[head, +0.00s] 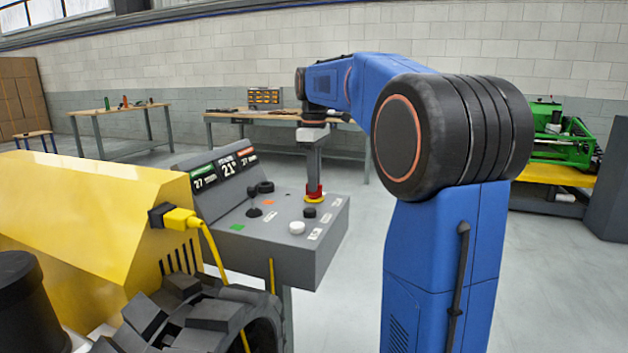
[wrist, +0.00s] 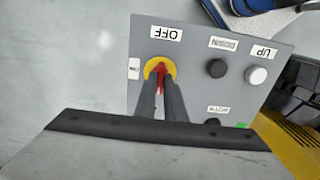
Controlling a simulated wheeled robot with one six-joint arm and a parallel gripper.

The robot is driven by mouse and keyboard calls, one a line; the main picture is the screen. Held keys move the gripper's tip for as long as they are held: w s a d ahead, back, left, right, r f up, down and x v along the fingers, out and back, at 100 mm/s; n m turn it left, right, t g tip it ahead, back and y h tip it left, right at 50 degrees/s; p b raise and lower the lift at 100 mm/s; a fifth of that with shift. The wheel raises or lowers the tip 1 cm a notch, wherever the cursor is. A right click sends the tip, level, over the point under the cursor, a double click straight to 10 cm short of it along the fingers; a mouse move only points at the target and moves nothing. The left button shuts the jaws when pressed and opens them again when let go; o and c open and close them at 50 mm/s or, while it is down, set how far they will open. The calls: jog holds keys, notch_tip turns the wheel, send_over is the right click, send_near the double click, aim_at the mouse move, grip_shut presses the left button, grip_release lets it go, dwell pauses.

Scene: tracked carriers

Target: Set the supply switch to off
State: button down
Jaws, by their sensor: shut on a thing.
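A smaller label (wrist: 134,68) beside the yellow base is too small to read. My gripper (head: 314,183) points down over the switch and is shut on its red handle, its two dark fingers (wrist: 163,82) on either side. The fingers hide much of the handle, so I cannot tell which label it points to.
A black button (wrist: 216,68) and a white button (wrist: 256,75) sit near the switch. A black joystick (head: 254,205) and a display (head: 224,168) are on the console. A yellow machine (head: 110,230) with tracks (head: 190,320) stands at the left. Workbenches (head: 285,116) stand behind.

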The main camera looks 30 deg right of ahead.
jog(key=c, duration=1.8)
grip_release()
jog(key=shift+c, duration=0.2)
jog(key=shift+r, duration=0.15)
notch_tip(320, 180, up, 17)
